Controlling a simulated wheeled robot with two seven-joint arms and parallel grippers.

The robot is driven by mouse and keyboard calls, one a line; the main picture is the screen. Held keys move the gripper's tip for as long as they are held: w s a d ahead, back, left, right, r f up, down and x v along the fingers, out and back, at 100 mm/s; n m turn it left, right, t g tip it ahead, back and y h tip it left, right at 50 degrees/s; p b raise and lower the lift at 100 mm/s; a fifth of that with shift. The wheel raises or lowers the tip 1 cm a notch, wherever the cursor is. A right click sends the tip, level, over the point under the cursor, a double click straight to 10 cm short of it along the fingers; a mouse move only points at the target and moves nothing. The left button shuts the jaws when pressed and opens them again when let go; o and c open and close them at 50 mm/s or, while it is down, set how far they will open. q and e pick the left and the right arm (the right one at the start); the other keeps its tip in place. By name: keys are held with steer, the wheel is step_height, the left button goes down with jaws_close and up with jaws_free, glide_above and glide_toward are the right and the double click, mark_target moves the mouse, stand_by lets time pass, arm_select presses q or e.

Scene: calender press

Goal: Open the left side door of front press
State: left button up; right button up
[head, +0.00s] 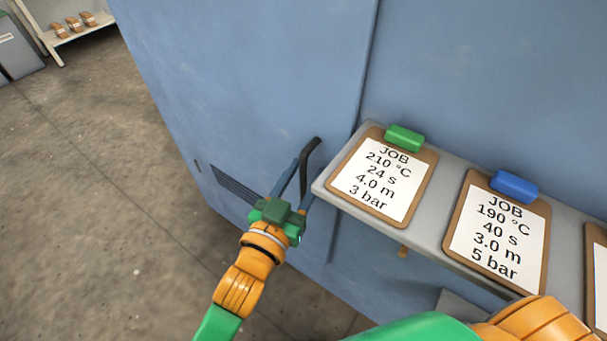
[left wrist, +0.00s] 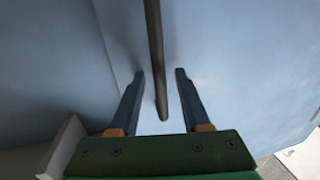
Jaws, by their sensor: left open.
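The blue press (head: 480,60) fills the upper middle and right of the head view. Its left door panel (head: 250,80) has a vertical seam on its right side and a dark vent low down. A dark bar handle (head: 312,147) stands out from the panel near that seam. My left gripper (head: 303,178) is open at the handle. In the left wrist view the handle (left wrist: 155,60) runs between the two separated fingers of the left gripper (left wrist: 160,76), with gaps on both sides. The door looks shut. My right gripper is out of view.
A grey shelf (head: 327,190) juts from the press just right of the handle. Clipboards with a green clip (head: 404,138) and a blue clip (head: 513,186) lie on it. The floor (head: 90,170) to the left is clear. A rack (head: 55,40) stands far left.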

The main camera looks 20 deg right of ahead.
arm_select(q)
jaws_close()
stand_by(1.4)
